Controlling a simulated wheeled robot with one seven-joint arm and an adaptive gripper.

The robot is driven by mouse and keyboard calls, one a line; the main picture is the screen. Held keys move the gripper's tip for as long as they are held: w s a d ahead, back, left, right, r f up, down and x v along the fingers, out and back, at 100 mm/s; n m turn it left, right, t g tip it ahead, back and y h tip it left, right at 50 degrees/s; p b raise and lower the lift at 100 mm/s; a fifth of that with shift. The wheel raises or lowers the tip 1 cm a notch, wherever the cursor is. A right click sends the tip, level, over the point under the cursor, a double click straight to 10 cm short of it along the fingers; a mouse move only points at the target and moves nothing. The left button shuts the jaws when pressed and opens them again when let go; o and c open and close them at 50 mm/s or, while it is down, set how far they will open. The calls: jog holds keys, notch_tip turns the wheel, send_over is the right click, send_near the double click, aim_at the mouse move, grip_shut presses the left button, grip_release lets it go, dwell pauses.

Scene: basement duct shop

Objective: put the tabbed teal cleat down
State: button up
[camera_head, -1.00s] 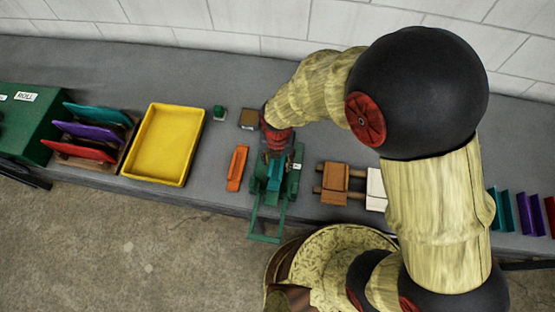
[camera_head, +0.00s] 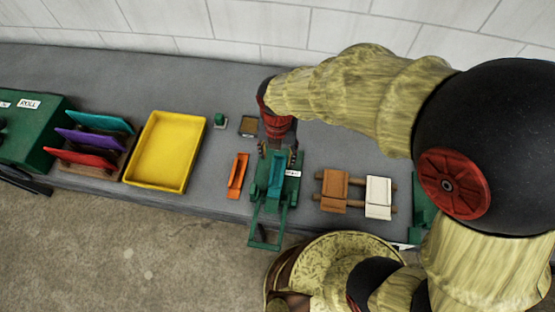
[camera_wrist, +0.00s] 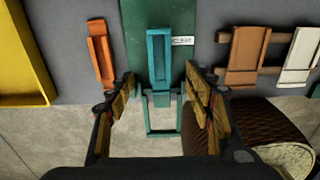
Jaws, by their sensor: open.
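The teal cleat (camera_head: 277,174) lies on the green bench tool (camera_head: 265,205), which has a white label and a frame-like handle toward the front edge. In the wrist view the cleat (camera_wrist: 160,58) stands out as a long channel in the middle, with a small tab at its near end. My gripper (camera_head: 277,150) is above the tool, pointing down. In the wrist view its two fingers (camera_wrist: 160,88) are spread wide to either side of the cleat, with nothing between them. Whether the fingers are level with the cleat is hard to tell.
An orange cleat (camera_head: 237,176) lies left of the tool. A yellow tray (camera_head: 184,155) is further left, beside a rack of teal, purple and red sheets (camera_head: 90,140). Brown and white blocks (camera_head: 335,190) on rails stand right. A small box (camera_head: 248,126) sits behind.

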jog(key=shift+r, duration=0.9)
jog(key=shift+r, duration=0.1)
jog(key=d+r+m+t, duration=0.3)
jog(key=d+r+m, duration=1.05)
jog(key=m, duration=0.45)
jog(key=s+d+r+m+t, duration=0.2)
jog(key=s+d+r+m, duration=0.5)
jog(key=m, duration=1)
jog(key=shift+s+d+r+t, duration=0.3)
jog(key=shift+d+r, duration=0.25)
jog(key=shift+d, duration=0.55)
jog(key=shift+f, duration=0.1)
